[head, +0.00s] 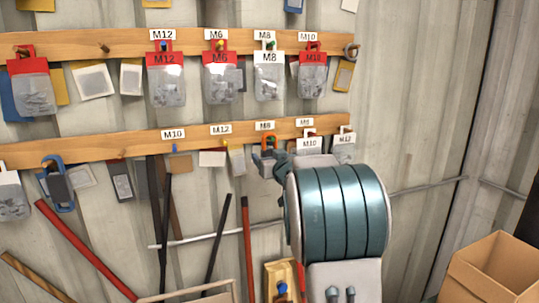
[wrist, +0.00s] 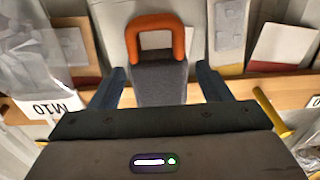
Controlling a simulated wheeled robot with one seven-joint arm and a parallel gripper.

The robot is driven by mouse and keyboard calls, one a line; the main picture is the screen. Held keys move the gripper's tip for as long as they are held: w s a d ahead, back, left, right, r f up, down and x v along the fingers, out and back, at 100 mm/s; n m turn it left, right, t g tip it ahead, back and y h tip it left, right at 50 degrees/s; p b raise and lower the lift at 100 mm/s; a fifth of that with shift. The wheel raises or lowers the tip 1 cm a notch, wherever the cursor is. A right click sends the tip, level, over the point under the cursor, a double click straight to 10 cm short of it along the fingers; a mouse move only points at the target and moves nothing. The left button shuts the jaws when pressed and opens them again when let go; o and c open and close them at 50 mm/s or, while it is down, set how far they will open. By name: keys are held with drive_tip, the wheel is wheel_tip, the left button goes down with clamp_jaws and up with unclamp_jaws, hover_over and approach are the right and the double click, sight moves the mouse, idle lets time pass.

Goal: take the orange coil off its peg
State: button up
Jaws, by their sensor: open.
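The orange coil (wrist: 162,27) has an orange loop and a dark grey wrapped body (wrist: 159,84). In the wrist view it lies between the two fingers of my gripper (wrist: 161,80), which are open with a gap on either side of the grey body. In the head view a small bit of the orange coil (head: 268,142) shows on the lower board below an M8 label, with my gripper (head: 267,160) right at it. My gripper and arm hide most of the coil there. I cannot make out its peg.
The lower wooden board (head: 100,150) holds several labelled pegs. Bagged packs labelled M10 (head: 309,144) and M12 (head: 343,145) hang close to the right of my gripper. A blue coil (head: 58,185) hangs far left. A yellow peg (wrist: 272,113) is right of my gripper.

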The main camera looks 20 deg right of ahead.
drive_tip(key=shift+w, duration=0.15)
drive_tip(key=shift+c, duration=0.3)
drive_tip(key=c, duration=1)
drive_tip(key=shift+r, duration=0.35)
drive_tip(key=shift+c, duration=0.4)
drive_tip(key=shift+s+r+b, duration=0.2)
drive_tip(key=shift+s+b, duration=0.2)
drive_tip(key=shift+s, duration=1.9)
drive_tip(key=shift+s, duration=0.1)
drive_tip(key=shift+s+b, duration=0.4)
drive_tip(key=shift+s, duration=2)
